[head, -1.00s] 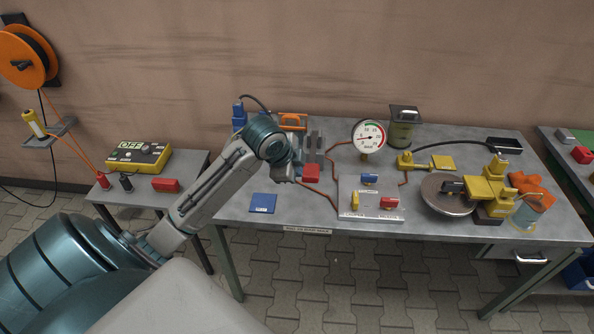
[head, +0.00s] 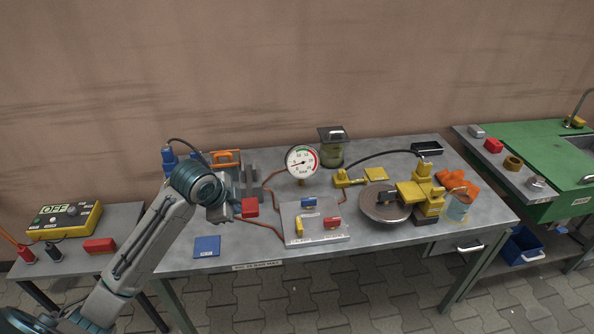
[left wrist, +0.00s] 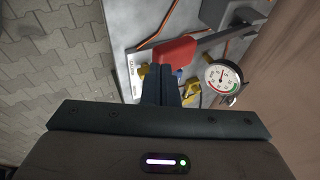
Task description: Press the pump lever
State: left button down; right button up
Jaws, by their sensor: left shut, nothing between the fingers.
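The pump lever looks like a dark grey bar (head: 250,183) with a red pad (head: 250,207) at its near end, at the back left of the middle table. In the left wrist view the red pad (left wrist: 174,51) lies just beyond my fingertips, with the bar running off to the upper right. My left gripper (left wrist: 160,72) is shut and empty, close beside the pad. I cannot tell whether they touch. In the head view my left gripper (head: 228,212) is left of the pad, its fingers mostly hidden. My right gripper is not in view.
A round gauge (head: 302,160) stands right of the lever. A pale plate (head: 327,237) carries blue, yellow and red valve handles. A blue card (head: 207,246) lies at the front left. A grey disc with yellow caliper (head: 386,206) is to the right. Red-brown pipes run between.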

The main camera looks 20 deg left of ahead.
pick_arm(q)
jog(key=w+a+r+n+g+h+b, duration=0.1)
jog(key=w+a+r+g+h+b, duration=0.1)
jog(key=w+a+r+h+b, duration=0.2)
jog(key=a+r+h+b, duration=0.3)
jog(key=a+r+h, duration=0.1)
jog(key=shift+a+r+n, duration=0.2)
jog(key=shift+a+n, duration=0.1)
jog(key=shift+a, duration=0.1)
jog(key=p, duration=0.3)
send_over(254, 204)
jog(key=a, duration=0.3)
jog(key=f, duration=0.7)
jog(key=shift+s, duration=0.35)
jog(key=f, duration=0.3)
jog(key=shift+s+d+f+p, duration=0.1)
jog(key=shift+s+f+p, duration=0.05)
jog(key=shift+s+p, duration=0.15)
jog(key=shift+f, duration=0.3)
